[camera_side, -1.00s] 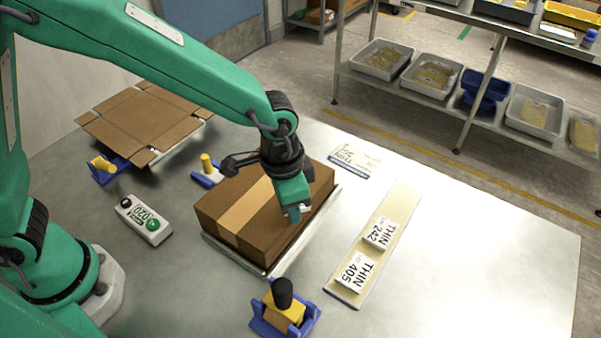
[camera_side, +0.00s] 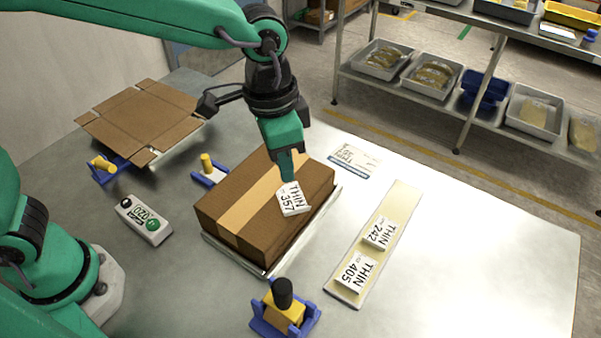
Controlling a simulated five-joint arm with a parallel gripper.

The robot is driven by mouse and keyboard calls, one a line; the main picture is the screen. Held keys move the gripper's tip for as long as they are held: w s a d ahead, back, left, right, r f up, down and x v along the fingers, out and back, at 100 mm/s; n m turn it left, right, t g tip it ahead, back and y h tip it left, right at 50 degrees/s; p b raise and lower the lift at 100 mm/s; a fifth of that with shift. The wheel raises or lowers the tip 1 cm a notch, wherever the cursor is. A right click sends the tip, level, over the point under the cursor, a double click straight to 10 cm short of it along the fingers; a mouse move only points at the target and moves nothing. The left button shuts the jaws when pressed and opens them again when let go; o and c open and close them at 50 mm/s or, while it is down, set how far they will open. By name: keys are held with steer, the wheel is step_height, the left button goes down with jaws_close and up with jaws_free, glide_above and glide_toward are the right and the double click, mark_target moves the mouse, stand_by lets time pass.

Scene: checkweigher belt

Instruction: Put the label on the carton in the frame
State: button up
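A closed brown carton (camera_side: 222,200) with a tan tape band sits in a shallow grey frame (camera_side: 230,258) on the table. My gripper (camera_side: 287,179) is above the right part of the carton, with its narrow fingers together at the top of a white label (camera_side: 293,200) reading THIN 357. The label's face is turned toward the camera, near the carton's front right edge. I cannot tell whether it touches the carton. Two more white labels, THIN 242 (camera_side: 380,235) and THIN 405 (camera_side: 356,272), lie on a pale strip (camera_side: 402,197) to the right.
A printed card (camera_side: 354,160) lies behind the strip. A blue and yellow clamp with a black knob (camera_side: 284,310) stands in front of the carton. A control box (camera_side: 144,221) and flattened cardboard (camera_side: 140,118) are at left. The table's right side is clear.

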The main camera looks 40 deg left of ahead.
steer(key=shift+a+r, duration=0.1)
stand_by(0.6)
steer(key=s+a+r+n+t, duration=0.1)
steer(key=s+a+n, duration=0.1)
steer(key=a, duration=0.6)
steer(key=s+a+r+n+t, duration=0.1)
steer(key=s+a+n+t, duration=0.1)
steer(key=s+a, duration=0.3)
steer(key=s+a+r+n+t, duration=0.1)
steer(key=s+a+r+n, duration=0.1)
steer(key=a, duration=0.9)
steer(key=shift+s+a+n+t+y, duration=0.3)
steer(key=shift+s+n+t, duration=0.1)
steer(key=shift+s+n, duration=0.35)
steer(key=shift+r, duration=0.1)
